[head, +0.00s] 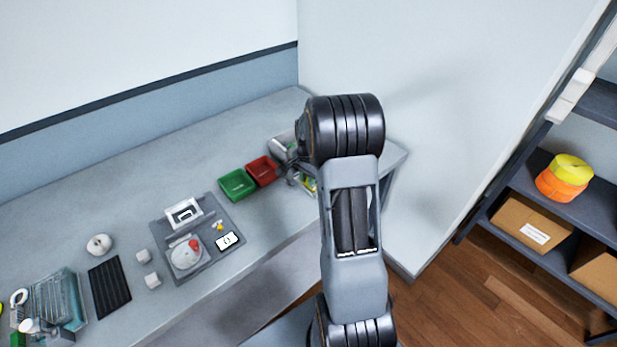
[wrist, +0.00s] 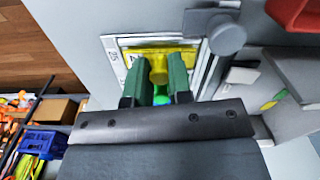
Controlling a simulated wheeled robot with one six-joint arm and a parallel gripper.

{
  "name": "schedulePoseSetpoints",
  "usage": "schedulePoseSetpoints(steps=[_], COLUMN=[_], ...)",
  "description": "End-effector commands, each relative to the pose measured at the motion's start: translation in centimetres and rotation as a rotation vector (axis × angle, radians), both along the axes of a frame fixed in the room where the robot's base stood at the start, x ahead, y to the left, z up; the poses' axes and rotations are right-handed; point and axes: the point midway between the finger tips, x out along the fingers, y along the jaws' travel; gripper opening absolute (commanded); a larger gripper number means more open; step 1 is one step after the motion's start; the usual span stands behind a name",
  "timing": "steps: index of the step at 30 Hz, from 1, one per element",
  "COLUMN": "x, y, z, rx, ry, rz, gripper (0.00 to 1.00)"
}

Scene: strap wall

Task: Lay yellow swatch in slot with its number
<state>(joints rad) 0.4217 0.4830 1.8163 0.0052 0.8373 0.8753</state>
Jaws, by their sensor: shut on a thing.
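My gripper (wrist: 157,72) shows its two green fingers in the wrist view, shut on a yellow knob of the yellow swatch (wrist: 157,52). The swatch lies over a white-edged slot (wrist: 115,48) and nearly fills its width. A printed label, apparently 25, stands at the slot's left edge. Part of a dark character shows at the swatch's left, too small to read. I cannot tell whether the swatch rests in the slot or is just above it. In the head view my arm hides most of this spot; a little yellow (head: 310,184) shows beside it.
A grey knob-like post (wrist: 226,32) stands close to the right of the slot. Red (head: 262,170) and green (head: 237,184) bins sit left of my arm on the counter (head: 110,168). A grey tray (head: 170,265) holds several items. A shelf (head: 540,180) stands at the right.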

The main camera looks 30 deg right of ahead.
Motion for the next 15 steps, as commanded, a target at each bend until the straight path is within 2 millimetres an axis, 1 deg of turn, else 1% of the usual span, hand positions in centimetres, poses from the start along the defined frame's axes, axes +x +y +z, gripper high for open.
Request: schedulePoseSetpoints(steps=[11, 12, 15], x=[0.00, 0.00, 0.00], y=[0.00, 0.00, 0.00], z=[-0.23, -0.23, -0.23], rx=[0.000, 0.000, 0.000], ry=[0.000, 0.000, 0.000], rz=[0.000, 0.000, 0.000], gripper=[0.00, 0.22, 0.32])
